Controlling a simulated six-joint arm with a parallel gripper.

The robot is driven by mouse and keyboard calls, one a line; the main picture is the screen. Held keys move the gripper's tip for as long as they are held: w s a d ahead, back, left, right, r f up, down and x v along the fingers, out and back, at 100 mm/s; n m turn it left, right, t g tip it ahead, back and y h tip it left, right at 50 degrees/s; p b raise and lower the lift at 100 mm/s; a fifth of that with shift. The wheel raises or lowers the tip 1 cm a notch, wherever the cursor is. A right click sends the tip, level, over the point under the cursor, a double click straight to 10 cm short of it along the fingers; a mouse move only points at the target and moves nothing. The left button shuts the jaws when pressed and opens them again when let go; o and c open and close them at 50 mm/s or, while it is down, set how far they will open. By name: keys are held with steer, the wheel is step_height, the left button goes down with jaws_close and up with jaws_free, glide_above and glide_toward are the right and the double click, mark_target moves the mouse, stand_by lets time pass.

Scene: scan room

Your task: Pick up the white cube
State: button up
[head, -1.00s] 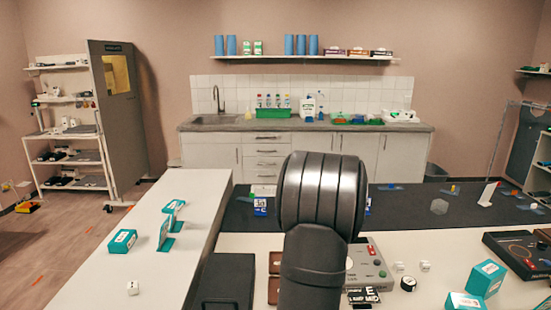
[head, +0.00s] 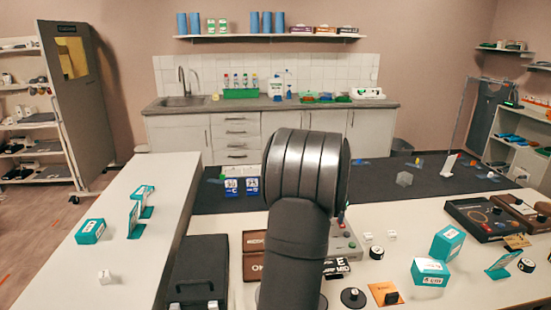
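A small white cube (head: 105,277) with a dark mark sits alone on the white left counter, near its front. Another small white block (head: 212,305) shows at the bottom edge, partly cut off. Two more small white blocks, one at the left (head: 368,236) and one at the right (head: 392,235), lie on the right-hand table. I cannot tell which one the task means. My dark arm link fills the middle of the view and hides part of the table. My gripper is not in view.
Teal boxes (head: 90,231) stand on the left counter (head: 150,200). More teal boxes (head: 447,243), a grey control box (head: 343,243), an orange card (head: 384,293) and a black panel (head: 482,219) crowd the right table. A translucent cube (head: 404,178) sits on the dark surface behind.

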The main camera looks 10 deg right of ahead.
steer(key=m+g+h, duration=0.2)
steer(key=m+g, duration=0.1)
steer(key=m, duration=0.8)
glide_above(368, 235)
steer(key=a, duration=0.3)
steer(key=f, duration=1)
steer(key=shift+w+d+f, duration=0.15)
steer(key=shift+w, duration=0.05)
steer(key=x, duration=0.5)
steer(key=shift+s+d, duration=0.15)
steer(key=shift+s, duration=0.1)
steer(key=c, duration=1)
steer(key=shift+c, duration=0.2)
